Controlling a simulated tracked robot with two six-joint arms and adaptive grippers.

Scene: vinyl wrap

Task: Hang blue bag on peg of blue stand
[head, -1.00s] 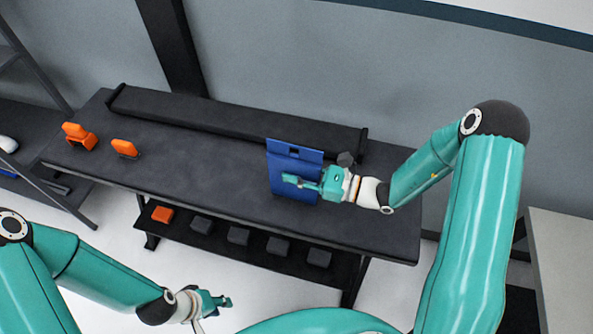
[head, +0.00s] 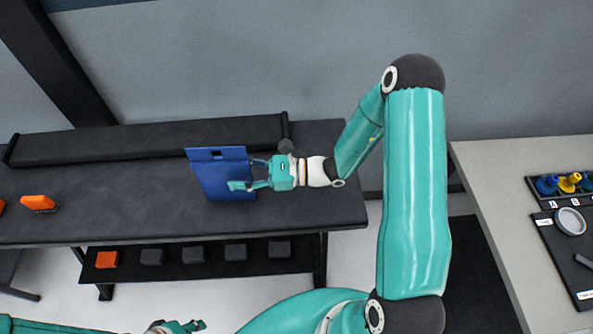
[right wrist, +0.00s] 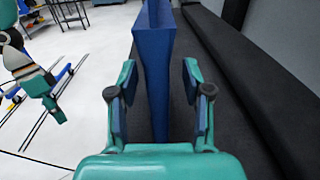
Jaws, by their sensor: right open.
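The blue bag (head: 214,175) is a flat upright panel with a slot near its top, on the dark bench (head: 110,205). My right gripper (head: 248,174) is open at its right edge. In the right wrist view the bag (right wrist: 158,75) is between the two spread fingers (right wrist: 160,98), with gaps on both sides. My left gripper (head: 185,326) is low at the bottom edge of the head view, away from the bag; its fingers are too small to judge. I cannot make out a blue stand with a peg for certain.
A long black roll (head: 150,138) lies behind the bag. An orange piece (head: 38,203) is at the left of the bench. A lower shelf (head: 210,263) holds several small blocks. A pale table (head: 490,180) at right carries small blue (head: 546,186) and yellow (head: 569,182) pieces.

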